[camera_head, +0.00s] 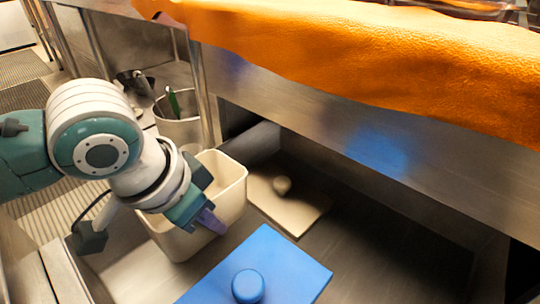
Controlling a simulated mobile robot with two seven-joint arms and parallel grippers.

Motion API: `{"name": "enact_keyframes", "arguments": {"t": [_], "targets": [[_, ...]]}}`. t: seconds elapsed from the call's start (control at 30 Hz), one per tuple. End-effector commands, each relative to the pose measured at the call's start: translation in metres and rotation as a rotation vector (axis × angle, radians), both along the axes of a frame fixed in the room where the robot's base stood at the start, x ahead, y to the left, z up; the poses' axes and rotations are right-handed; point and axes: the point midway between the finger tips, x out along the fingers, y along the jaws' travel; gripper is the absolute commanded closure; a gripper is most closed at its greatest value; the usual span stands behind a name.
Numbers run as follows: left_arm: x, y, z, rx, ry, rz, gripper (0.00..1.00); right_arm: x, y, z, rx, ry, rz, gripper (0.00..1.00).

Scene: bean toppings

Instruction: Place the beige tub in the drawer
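The beige tub (233,192) is an open, deep rectangular container left of centre, below my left arm. My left gripper (211,221) is at the tub, with its purple fingertips pointing down and right; it covers part of the tub's rim and front side. I cannot tell whether the fingers are closed on the tub wall or only in front of it. The steel drawer (375,262) appears as a dark, open space under the counter at the lower right. My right gripper is out of view.
A beige lid with a round knob (290,208) lies right of the tub. A blue lid with a knob (285,262) is at the bottom centre. An orange cover (380,60) drapes over the counter above. A round container with utensils (180,128) stands behind the tub.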

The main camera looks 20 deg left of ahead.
Motion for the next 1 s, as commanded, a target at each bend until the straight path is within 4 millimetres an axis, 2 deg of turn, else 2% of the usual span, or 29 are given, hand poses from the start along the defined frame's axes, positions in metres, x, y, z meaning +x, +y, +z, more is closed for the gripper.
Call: {"name": "enact_keyframes", "arguments": {"t": [0.17, 0.4, 0.73, 1.0], "targets": [[0.000, 0.000, -0.014, 0.000, 0.000, 0.000, 1.00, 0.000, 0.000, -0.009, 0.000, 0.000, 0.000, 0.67], [0.000, 0.000, -0.050, 0.000, -0.001, 0.000, 1.00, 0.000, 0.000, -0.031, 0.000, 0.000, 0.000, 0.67], [0.000, 0.000, -0.051, 0.000, -0.001, 0.000, 1.00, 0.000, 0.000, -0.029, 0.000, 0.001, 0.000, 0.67], [0.000, 0.000, -0.051, 0.000, 0.000, 0.000, 0.68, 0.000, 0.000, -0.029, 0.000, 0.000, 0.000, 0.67]]}}
